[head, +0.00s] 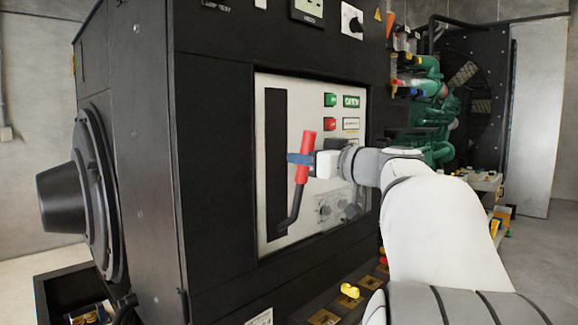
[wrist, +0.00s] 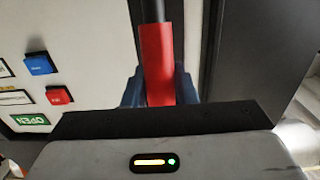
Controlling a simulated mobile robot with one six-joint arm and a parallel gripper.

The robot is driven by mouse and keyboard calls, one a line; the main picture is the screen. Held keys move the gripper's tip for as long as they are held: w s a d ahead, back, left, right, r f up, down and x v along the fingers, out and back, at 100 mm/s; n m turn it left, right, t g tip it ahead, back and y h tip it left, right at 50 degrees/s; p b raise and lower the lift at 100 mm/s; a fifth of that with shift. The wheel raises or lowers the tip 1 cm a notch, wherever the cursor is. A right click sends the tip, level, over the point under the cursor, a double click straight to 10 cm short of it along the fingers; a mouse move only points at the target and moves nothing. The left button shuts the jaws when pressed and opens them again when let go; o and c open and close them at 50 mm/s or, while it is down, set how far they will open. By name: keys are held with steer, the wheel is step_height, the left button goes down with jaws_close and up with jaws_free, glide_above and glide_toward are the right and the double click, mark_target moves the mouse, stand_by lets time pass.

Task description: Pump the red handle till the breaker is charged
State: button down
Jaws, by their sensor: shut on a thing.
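The red handle (head: 305,157) is the red grip on a black lever (head: 292,208) in front of the light breaker panel (head: 272,238). The lever slants up and out from the panel's lower left. My gripper (head: 300,158) is shut on the red grip around its middle, with blue fingers on either side. In the wrist view the red handle (wrist: 156,65) lies between the blue fingers (wrist: 158,88). The panel has a dark vertical slot (head: 275,150) and labelled indicators, one reading OPEN (wrist: 30,120). I cannot tell the charge state from these frames.
The black cabinet (head: 215,150) surrounds the panel. A round black housing (head: 85,190) sticks out at left. Green engine pipes (head: 425,80) stand behind at right. A yellow object (head: 350,290) and square fittings lie low in front of the cabinet.

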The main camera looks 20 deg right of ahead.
steer(key=shift+s+d+f, duration=0.25)
steer(key=shift+s+f, duration=0.2)
steer(key=shift+s, duration=0.1)
steer(key=s+f+b, duration=0.1)
steer(key=s+b, duration=0.1)
steer(key=b, duration=0.1)
steer(key=s+d+f+b, duration=0.1)
steer(key=f+b, duration=0.1)
steer(key=b, duration=0.2)
steer(key=shift+s+d+f, duration=0.2)
steer(key=shift+s+f, duration=0.05)
steer(key=shift+s, duration=0.15)
steer(key=shift+s+d+b, duration=0.1)
steer(key=shift+s+b, duration=0.2)
steer(key=shift+s, duration=0.05)
steer(key=s+f+b, duration=0.1)
steer(key=b, duration=0.1)
steer(key=s+f+b, duration=0.1)
steer(key=f+b, duration=0.1)
steer(key=s+d+f+b, duration=0.1)
steer(key=b, duration=0.2)
steer(key=shift+s+d+f, duration=0.1)
steer(key=shift+s+f, duration=0.05)
steer(key=shift+f, duration=0.25)
